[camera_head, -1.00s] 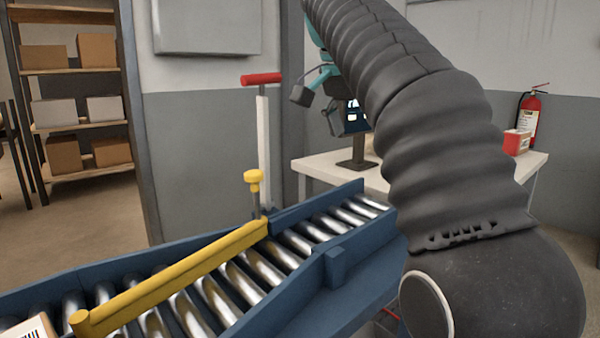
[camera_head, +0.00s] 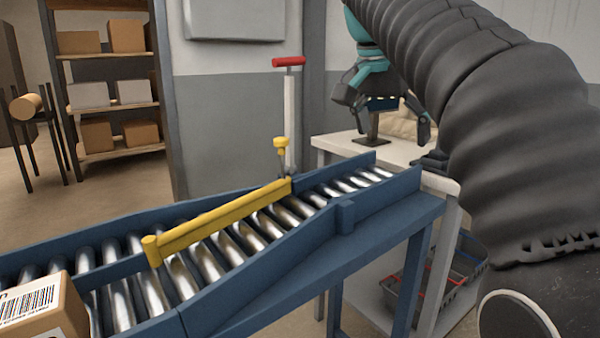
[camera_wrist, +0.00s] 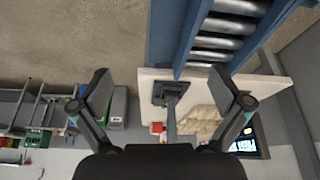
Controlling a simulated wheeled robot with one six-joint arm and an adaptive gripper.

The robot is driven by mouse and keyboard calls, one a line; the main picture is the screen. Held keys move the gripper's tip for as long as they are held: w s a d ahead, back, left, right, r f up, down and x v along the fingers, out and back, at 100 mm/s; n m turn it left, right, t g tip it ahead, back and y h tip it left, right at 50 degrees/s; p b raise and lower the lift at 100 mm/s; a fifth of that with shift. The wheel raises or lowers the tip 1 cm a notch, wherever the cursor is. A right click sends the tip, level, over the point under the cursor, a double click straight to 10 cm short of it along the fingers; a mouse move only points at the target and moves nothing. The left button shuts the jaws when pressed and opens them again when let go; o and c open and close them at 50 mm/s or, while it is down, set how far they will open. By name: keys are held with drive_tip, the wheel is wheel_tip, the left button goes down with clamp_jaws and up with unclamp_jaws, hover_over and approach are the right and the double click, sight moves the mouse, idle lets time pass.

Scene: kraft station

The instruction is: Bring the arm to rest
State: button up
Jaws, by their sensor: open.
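My arm, in a ribbed dark sleeve, runs down the right side of the head view. My gripper (camera_head: 383,100) hangs at its far end, in front of a white table (camera_head: 335,144) with a dark stand on it. In the wrist view my gripper (camera_wrist: 168,95) has its two fingers spread wide apart with nothing between them. The table (camera_wrist: 150,78), the stand (camera_wrist: 172,92) and the conveyor's end show beyond the fingers. In the head view the arm hides part of the table.
A blue roller conveyor (camera_head: 300,262) with a yellow bar (camera_head: 220,222) crosses the front. A labelled carton (camera_head: 45,312) lies on its left end. A red-topped post (camera_head: 289,110) stands behind. A grey basket (camera_head: 440,285) sits under the table. Shelves (camera_head: 110,105) stand back left.

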drive_tip(key=s+f+n+t+y, duration=0.1)
drive_tip(key=s+f+n, duration=0.2)
drive_tip(key=s+f, duration=0.3)
drive_tip(key=s+f+n+y, duration=0.1)
drive_tip(key=s+f+n, duration=0.2)
drive_tip(key=s+f, duration=0.4)
drive_tip(key=s+f+n+t+y, duration=0.1)
drive_tip(key=s+f+n, duration=0.2)
drive_tip(key=f, duration=1.5)
drive_tip(key=s, duration=0.4)
drive_tip(key=shift+s+d+f+t, duration=0.25)
drive_tip(key=shift+d+f+t, duration=0.05)
drive_tip(key=shift+d, duration=0.1)
